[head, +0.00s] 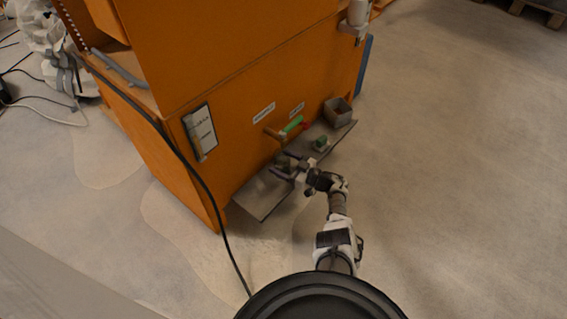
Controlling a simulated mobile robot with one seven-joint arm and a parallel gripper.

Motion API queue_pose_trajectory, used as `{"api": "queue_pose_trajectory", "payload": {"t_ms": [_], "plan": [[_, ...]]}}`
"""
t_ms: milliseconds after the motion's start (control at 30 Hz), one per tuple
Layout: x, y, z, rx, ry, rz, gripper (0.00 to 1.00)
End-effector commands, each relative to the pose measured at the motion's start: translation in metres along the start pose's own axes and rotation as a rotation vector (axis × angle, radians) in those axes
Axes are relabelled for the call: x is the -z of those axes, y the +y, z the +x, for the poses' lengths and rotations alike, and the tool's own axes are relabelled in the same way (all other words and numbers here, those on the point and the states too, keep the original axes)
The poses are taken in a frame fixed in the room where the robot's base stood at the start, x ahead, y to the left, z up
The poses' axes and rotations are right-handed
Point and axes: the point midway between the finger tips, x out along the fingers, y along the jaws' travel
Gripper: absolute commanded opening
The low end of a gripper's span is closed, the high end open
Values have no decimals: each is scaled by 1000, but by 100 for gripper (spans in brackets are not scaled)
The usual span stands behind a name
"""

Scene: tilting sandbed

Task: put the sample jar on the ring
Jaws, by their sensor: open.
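My gripper (281,165) is open over the grey shelf (262,196) on the side of the orange cabinet. Its fingers point left, towards the cabinet wall, and I see nothing clearly between them. A small green-topped object (321,143) stands on the shelf just above and right of my gripper, apart from it; it may be the sample jar, but it is too small to tell. I cannot make out the ring for certain.
A grey open box (338,111) stands at the shelf's far end. A green-handled lever (291,125) and a red part stick out from the orange cabinet (245,95) above the shelf. A white canister (358,12) sits on a bracket. A black cable (192,168) hangs at left.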

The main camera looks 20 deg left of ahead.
Motion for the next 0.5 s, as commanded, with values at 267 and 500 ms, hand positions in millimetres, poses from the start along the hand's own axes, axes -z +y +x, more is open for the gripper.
{"api": "queue_pose_trajectory", "payload": {"t_ms": [267,500], "plan": [[5,1,-37,-5,-1,2,76],[4,1,-88,-2,0,0,76]]}}
